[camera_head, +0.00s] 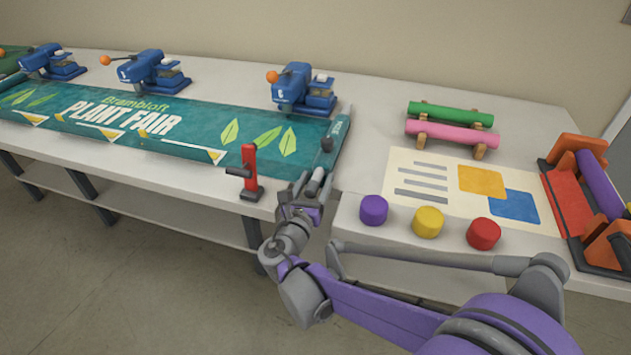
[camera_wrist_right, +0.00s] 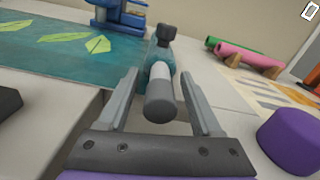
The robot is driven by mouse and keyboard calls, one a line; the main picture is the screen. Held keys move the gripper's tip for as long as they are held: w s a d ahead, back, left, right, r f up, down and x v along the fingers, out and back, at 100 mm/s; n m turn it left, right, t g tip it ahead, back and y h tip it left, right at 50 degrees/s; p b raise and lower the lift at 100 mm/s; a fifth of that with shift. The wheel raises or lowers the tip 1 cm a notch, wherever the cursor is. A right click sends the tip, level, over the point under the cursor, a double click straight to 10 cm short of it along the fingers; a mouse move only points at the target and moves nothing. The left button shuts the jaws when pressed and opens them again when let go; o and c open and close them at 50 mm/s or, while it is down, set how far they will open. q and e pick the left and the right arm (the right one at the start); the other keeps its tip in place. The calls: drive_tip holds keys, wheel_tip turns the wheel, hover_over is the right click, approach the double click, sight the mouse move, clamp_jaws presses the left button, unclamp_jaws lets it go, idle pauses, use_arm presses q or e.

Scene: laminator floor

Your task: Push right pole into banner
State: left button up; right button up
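The teal banner (camera_head: 185,125) lies flat along the long table, with "PLANT FAIR" and leaf shapes on it. Its right edge forms a sleeve (camera_head: 341,135) that runs front to back. The right pole's grey end (camera_wrist_right: 160,98) sticks out of the front of this sleeve, with a pale section behind it. My right gripper (camera_head: 316,182) is at the table's front edge around the pole end. In the right wrist view my right gripper (camera_wrist_right: 159,75) has its fingers apart, one on each side of the pole, with visible gaps. My left gripper is out of view.
A red-and-black upright tool (camera_head: 250,172) stands just left of my gripper. A dark knob (camera_head: 327,145) sits by the sleeve. Blue machines (camera_head: 303,90) line the back. Purple (camera_head: 373,210), yellow and red round pieces sit on the right table. Pink and green rolls (camera_head: 452,134) lie behind.

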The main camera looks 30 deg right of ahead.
sight(310, 195)
drive_tip(key=shift+a, duration=0.1)
drive_tip(key=p+v, duration=0.1)
drive_tip(key=v, duration=0.9)
drive_tip(key=shift+s+a, duration=0.15)
drive_tip(key=shift+s, duration=0.15)
drive_tip(key=p+v, duration=0.4)
drive_tip(key=p, duration=0.2)
drive_tip(key=x, duration=1)
drive_tip(key=shift+w, duration=0.1)
